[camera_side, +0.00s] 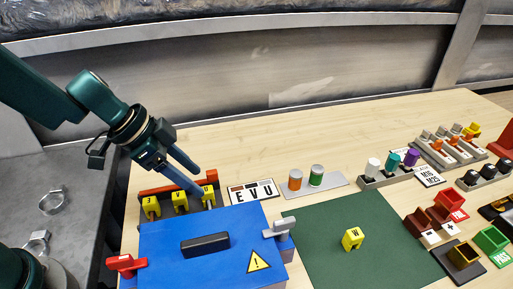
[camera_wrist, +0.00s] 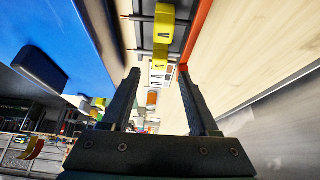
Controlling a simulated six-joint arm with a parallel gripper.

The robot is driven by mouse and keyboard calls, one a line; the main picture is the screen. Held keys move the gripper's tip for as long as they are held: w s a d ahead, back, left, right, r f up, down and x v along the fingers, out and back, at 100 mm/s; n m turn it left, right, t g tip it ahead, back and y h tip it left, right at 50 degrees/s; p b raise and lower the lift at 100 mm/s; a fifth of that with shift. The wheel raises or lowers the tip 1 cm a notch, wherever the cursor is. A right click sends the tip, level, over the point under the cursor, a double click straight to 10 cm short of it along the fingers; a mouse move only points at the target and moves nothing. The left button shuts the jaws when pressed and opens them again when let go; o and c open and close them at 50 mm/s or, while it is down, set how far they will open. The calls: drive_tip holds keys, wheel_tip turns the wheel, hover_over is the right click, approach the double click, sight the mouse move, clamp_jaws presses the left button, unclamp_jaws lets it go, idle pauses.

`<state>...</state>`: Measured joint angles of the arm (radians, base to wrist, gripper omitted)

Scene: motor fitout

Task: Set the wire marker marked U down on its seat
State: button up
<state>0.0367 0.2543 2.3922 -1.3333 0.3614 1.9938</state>
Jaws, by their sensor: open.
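My gripper (camera_side: 197,178) is open, pointing down at the right end of the marker rack. Both fingers also show in the wrist view (camera_wrist: 158,72). The rightmost yellow wire marker (camera_side: 210,190), partly hidden by a finger, stands in the rack; its letter is hard to read. In the wrist view this marker (camera_wrist: 159,62) appears between the fingertips, with no finger visibly pressing on it. A yellow marker lettered V (camera_side: 180,201) stands in the middle, and one that looks like E (camera_side: 151,206) stands at the left. The card (camera_side: 252,191) beside the rack reads E V U.
A blue box lid (camera_side: 170,240) with a black handle lies in front of the rack. A red bar (camera_side: 165,189) runs behind the markers. A yellow marker lettered W (camera_side: 352,238) stands on the green mat (camera_side: 310,220).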

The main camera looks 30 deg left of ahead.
drive_tip(key=shift+s+a+r, duration=0.25)
drive_tip(key=shift+s+r, duration=0.15)
drive_tip(key=shift+r, duration=0.2)
idle(0.6)
